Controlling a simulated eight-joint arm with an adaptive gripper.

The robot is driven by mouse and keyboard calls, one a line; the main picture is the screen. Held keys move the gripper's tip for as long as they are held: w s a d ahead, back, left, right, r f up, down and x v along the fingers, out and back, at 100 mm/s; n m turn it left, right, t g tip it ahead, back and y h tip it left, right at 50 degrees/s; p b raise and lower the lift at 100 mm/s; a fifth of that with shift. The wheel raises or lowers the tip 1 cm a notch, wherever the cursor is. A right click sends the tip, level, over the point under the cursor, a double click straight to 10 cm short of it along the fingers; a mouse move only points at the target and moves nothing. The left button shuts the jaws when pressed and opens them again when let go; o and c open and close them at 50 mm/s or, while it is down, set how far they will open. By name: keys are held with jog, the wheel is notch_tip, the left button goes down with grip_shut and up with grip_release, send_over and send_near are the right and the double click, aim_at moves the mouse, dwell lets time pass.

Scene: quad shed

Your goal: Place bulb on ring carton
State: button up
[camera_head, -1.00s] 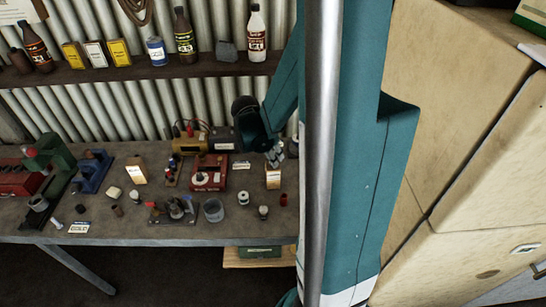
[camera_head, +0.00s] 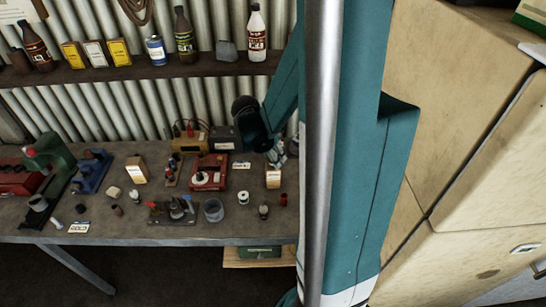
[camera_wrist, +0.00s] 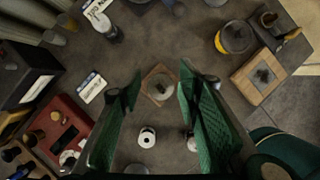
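My gripper (camera_wrist: 160,78) is open, its two green fingers wide apart with nothing held between them. In the wrist view a small tan carton (camera_wrist: 149,80) shows between the fingertips, below them, with a round grey shape on its top; I cannot tell if that is a print or an object. It seems to be the carton with a white label (camera_head: 273,178) in the head view. A small dark-and-pale upright piece, possibly the bulb (camera_head: 263,212), stands in front of it; a pale rounded thing (camera_wrist: 192,143) shows by the right finger. My gripper (camera_head: 277,156) is just behind the carton in the head view.
A white spool (camera_head: 243,198), a red cup (camera_head: 283,199) and a grey cup (camera_head: 213,210) stand nearby. A red box (camera_head: 208,173) and a black box (camera_head: 222,138) are to the left. Another tan box (camera_wrist: 258,78) is right in the wrist view. Bare tabletop lies between.

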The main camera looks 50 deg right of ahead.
jog(key=shift+r, duration=0.2)
jog(key=v, duration=1.1)
jog(key=shift+a+r, duration=0.25)
jog(key=shift+r, duration=0.1)
dwell(0.5)
jog(key=s+a+r+m+t+y, duration=0.1)
jog(key=s+a+r+m+t, duration=0.1)
jog(key=a+m, duration=0.4)
jog(key=s+a+r+m+t+y, duration=0.2)
jog(key=a+r+m, duration=0.2)
jog(key=a, duration=1)
jog(key=s+a+r+m+t+y, duration=0.1)
jog(key=s+a+r+m+t, duration=0.1)
jog(key=a+m, duration=0.6)
jog(key=shift+a+r+t, duration=0.55)
jog(key=shift+a+t, duration=0.05)
jog(key=shift+a, duration=0.3)
